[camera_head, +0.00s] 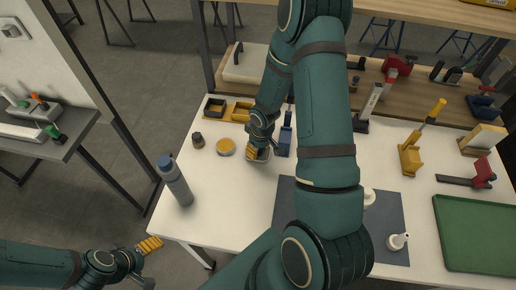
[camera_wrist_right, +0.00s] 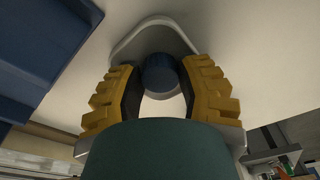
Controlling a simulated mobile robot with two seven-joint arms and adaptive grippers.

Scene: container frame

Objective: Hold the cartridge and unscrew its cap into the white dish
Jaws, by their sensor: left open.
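The cartridge appears to be the grey cylinder (camera_head: 178,186) with a blue-grey top, upright at the left of the white table. No gripper touches it. My left gripper (camera_head: 146,247) is open and empty, off the table's front left edge. My right gripper (camera_head: 256,154) is low over the white dish (camera_head: 266,153), which it partly covers. In the right wrist view, a dark blue cap (camera_wrist_right: 160,73) sits between the fingertips, which appear closed on it, with the dish's rim (camera_wrist_right: 152,20) behind. Whether the cap touches the dish is unclear.
White bottles (camera_head: 398,242) stand on a dark mat (camera_head: 390,262). The front left tabletop is clear.

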